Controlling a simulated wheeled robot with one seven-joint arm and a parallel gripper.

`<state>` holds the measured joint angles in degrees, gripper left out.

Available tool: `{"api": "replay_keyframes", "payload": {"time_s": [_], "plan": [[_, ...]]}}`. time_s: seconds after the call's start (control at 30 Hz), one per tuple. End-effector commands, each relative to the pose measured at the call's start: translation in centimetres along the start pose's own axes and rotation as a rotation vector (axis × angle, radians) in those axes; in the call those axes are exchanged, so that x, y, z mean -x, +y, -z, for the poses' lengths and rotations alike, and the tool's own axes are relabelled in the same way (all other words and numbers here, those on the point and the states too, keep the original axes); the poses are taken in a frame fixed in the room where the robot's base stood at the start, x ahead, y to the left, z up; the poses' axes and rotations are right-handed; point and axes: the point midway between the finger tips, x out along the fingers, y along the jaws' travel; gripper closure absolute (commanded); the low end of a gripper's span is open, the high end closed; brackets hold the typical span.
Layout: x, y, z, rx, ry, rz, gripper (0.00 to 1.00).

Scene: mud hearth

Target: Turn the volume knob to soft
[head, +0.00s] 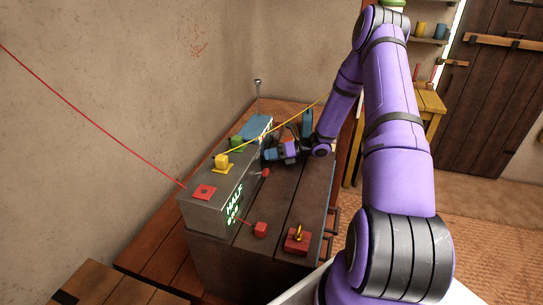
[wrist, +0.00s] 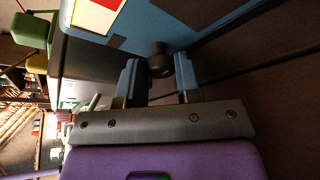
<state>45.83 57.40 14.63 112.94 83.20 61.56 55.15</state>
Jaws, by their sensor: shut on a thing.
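The blue radio (head: 257,128), with a thin upright antenna, stands at the far end of the row against the wall. Its blue side (wrist: 235,25) fills the upper part of the wrist view. A dark round volume knob (wrist: 160,62) sticks out from it. My gripper (wrist: 160,75) has a blue finger on each side of the knob and is shut on it. In the head view my gripper (head: 271,154) reaches in from the right, low beside the radio. The knob is not visible there, and I cannot read its setting.
A grey box (head: 205,215) with lit green lettering stands in front of the radio, with red, yellow (head: 221,160) and green (head: 236,143) pieces on top. A red cube (head: 260,229) and a red block with a yellow handle (head: 297,241) lie on the dark wooden top (head: 285,200). Red and yellow lines cross above.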

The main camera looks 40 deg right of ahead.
Motion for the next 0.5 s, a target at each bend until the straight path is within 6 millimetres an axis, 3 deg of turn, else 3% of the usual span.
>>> {"api": "replay_keyframes", "payload": {"time_s": [0.47,0.5], "plan": [[0.06,-0.06,-0.05,-0.013,-0.001,-0.004,0.93],[0.06,-0.06,-0.05,-0.013,-0.001,-0.004,0.64]]}}
